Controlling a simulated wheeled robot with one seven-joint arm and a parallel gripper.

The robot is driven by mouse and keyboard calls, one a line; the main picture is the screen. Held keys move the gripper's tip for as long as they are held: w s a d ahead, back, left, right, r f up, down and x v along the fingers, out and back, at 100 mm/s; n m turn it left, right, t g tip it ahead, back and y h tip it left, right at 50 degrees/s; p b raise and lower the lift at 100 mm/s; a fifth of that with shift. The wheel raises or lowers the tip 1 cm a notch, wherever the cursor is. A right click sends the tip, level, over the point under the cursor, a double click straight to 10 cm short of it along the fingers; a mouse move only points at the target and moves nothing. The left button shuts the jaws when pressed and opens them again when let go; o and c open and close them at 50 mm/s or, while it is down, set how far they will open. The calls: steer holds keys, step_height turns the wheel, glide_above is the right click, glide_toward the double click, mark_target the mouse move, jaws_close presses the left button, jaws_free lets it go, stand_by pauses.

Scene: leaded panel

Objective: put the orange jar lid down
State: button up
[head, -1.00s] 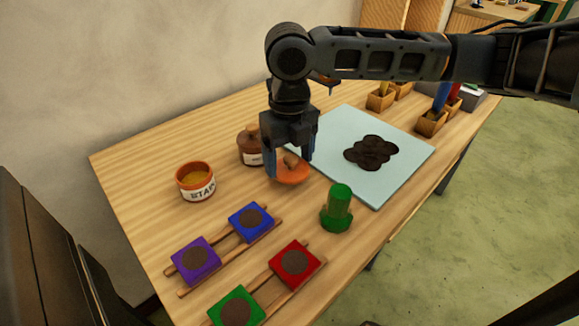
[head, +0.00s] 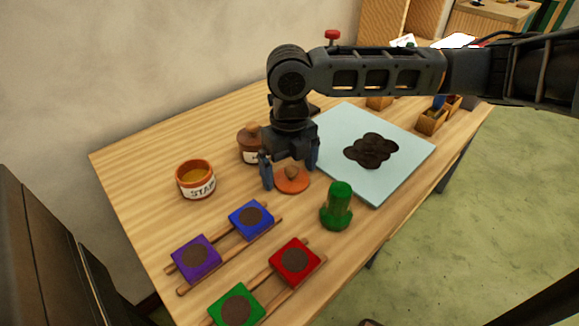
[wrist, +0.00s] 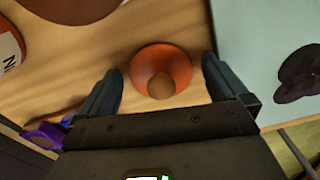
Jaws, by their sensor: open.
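The orange jar lid (head: 292,183) lies flat on the wooden table, its brown knob facing up. It also shows in the wrist view (wrist: 178,60), between the two fingers and apart from both. My gripper (head: 291,180) is open around the lid, its fingers pointing down on either side. The open orange jar (head: 196,180), with a partly readable label and yellowish contents, stands to the left of the lid.
A brown lidded jar (head: 250,145) stands close behind my gripper. A green peg-shaped object (head: 337,205) stands front right of the lid. A light blue panel (head: 400,185) with dark blobs lies to the right. Coloured blocks (head: 251,220) sit on wooden rails in front.

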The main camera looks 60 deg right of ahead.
mark_target(290, 167)
step_height(290, 167, up, 12)
steer(key=shift+r, duration=0.2)
stand_by(0.4)
stand_by(0.5)
